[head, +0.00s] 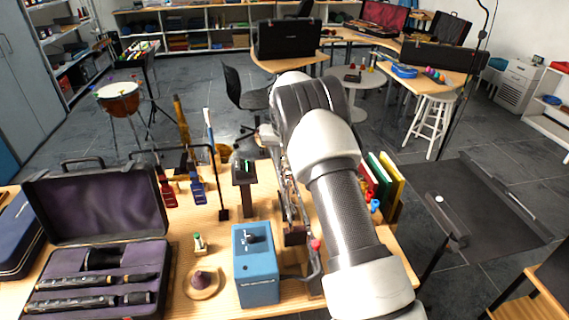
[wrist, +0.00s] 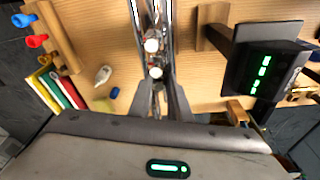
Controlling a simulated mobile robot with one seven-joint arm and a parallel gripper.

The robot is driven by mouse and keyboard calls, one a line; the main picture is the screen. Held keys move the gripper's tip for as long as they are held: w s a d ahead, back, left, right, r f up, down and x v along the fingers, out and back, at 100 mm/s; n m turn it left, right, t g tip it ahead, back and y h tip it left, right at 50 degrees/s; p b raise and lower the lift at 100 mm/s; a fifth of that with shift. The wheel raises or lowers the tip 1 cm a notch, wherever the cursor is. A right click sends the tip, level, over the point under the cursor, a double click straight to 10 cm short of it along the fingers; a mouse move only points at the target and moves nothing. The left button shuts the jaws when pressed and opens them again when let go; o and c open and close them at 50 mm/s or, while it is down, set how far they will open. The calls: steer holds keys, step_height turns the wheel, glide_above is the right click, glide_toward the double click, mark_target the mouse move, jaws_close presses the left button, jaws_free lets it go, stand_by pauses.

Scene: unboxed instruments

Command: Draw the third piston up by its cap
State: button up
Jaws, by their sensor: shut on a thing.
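The silvery brass instrument with the pistons (wrist: 153,15) runs down the upper middle of the wrist view. Two round white piston caps show on it, one farther (wrist: 152,45) and one nearer (wrist: 155,72). My gripper (wrist: 158,88) is at the near end of this row, its fingers on either side, shut on the third piston's cap. The fingers hide most of what they hold, so I cannot tell how far the piston is drawn up. In the head view part of the instrument (head: 291,205) shows left of my arm, which hides the rest and the gripper's tips.
A dark stand with green lights (wrist: 262,68) is close on the right in the wrist view. A blue box (head: 256,268), an open instrument case (head: 95,205) and a round wooden piece (head: 201,285) stand left of my arm. Coloured books (head: 388,182) stand to the right.

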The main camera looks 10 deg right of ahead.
steer(key=shift+r, duration=0.25)
steer(key=shift+w+p+v, duration=0.25)
steer(key=shift+p+v, duration=0.6)
steer(key=shift+v, duration=0.4)
steer(key=o, duration=0.7)
steer(key=shift+r, duration=0.1)
steer(key=p+v, duration=0.2)
steer(key=v, duration=0.1)
steer(key=w+p+v, duration=0.1)
steer(key=p+v, duration=0.1)
steer(key=v, duration=0.1)
steer(key=shift+w+d+r, duration=0.15)
steer(key=shift+d+r, duration=0.05)
steer(key=shift+r, duration=0.3)
